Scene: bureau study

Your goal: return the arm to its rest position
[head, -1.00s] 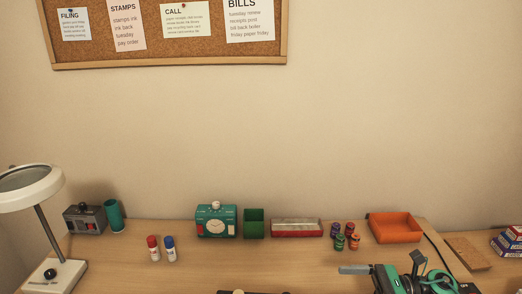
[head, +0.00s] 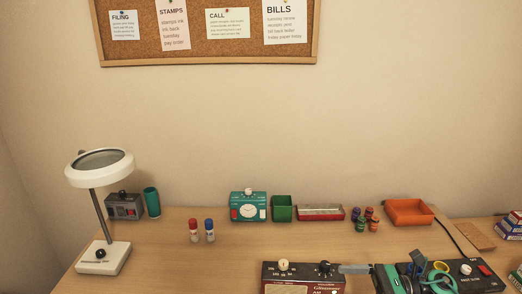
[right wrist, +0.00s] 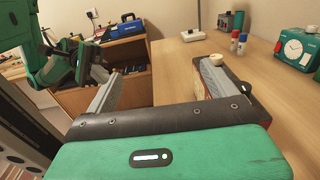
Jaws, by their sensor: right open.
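My right gripper (right wrist: 162,68) is open and empty in the right wrist view, its two grey fingers wide apart. In the head view, one grey finger and part of the green body of the right gripper (head: 357,269) show at the bottom right, by the right end of a dark red radio (head: 300,279). In the right wrist view the radio is partly hidden behind the right finger. I cannot tell whether they touch. Green and black links of my left arm (right wrist: 42,65) show at the left of the right wrist view; its gripper cannot be made out.
A magnifier lamp (head: 103,258) stands at the desk's left. Glue bottles (head: 195,231) stand nearer. The desk (head: 190,270) between lamp and radio is clear.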

